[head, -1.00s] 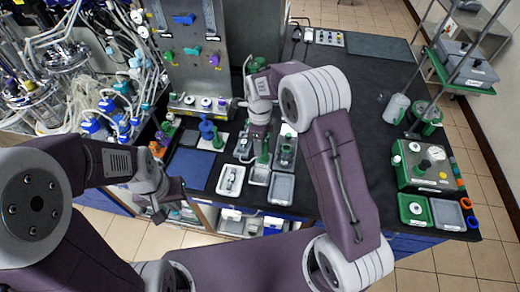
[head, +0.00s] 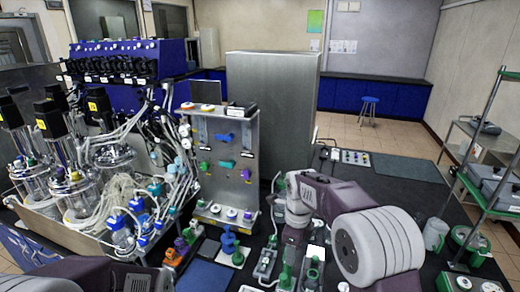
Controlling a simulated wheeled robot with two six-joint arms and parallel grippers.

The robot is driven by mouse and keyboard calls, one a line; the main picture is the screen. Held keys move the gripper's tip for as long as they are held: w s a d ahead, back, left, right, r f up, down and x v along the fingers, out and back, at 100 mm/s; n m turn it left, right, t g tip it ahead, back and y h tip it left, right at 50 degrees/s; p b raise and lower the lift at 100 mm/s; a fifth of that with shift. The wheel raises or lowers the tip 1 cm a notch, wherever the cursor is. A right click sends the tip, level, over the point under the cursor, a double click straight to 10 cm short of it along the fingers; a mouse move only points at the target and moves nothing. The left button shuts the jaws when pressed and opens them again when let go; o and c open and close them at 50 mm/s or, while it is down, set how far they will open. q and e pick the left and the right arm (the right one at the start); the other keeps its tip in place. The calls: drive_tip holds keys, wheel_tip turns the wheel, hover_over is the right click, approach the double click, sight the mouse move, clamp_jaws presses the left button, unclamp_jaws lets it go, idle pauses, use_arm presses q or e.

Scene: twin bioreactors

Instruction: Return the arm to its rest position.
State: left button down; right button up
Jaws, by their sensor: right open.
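My right arm (head: 375,240) comes in from the lower right, its purple and grey links bent over the black bench. Its wrist (head: 300,195) points down, and my right gripper (head: 291,262) is low over the small trays and green-topped items at the front of the bench. The jaws are open; I cannot tell whether they touch anything, as the tips blend with the items below. Part of my left arm (head: 75,275) shows at the lower left edge. My left gripper is below the picture and hidden.
A metal panel (head: 228,165) with coloured valves stands left of my right wrist, with a tall steel cabinet (head: 270,95) behind. Glass bioreactors with tubing (head: 105,165) fill the left. A shelf rack (head: 485,170) stands at right. The bench's back right is fairly clear.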

use_arm(q)
wheel_tip(320, 180, down, 3)
drive_tip(key=shift+s+f+b, duration=0.1)
drive_tip(key=shift+b, duration=1.05)
use_arm(e)
drive_tip(key=s+d+f+n, duration=0.3)
drive_tip(key=s+f+n, duration=0.2)
drive_tip(key=s+n, duration=0.4)
drive_tip(key=s+d+f+n, duration=0.3)
drive_tip(key=s+f+n, duration=0.2)
drive_tip(key=s+n, duration=0.5)
drive_tip(key=n, duration=0.3)
drive_tip(key=shift+s+d+n+t, duration=0.15)
drive_tip(key=shift+d+n+t, duration=0.15)
drive_tip(key=shift+d, duration=0.05)
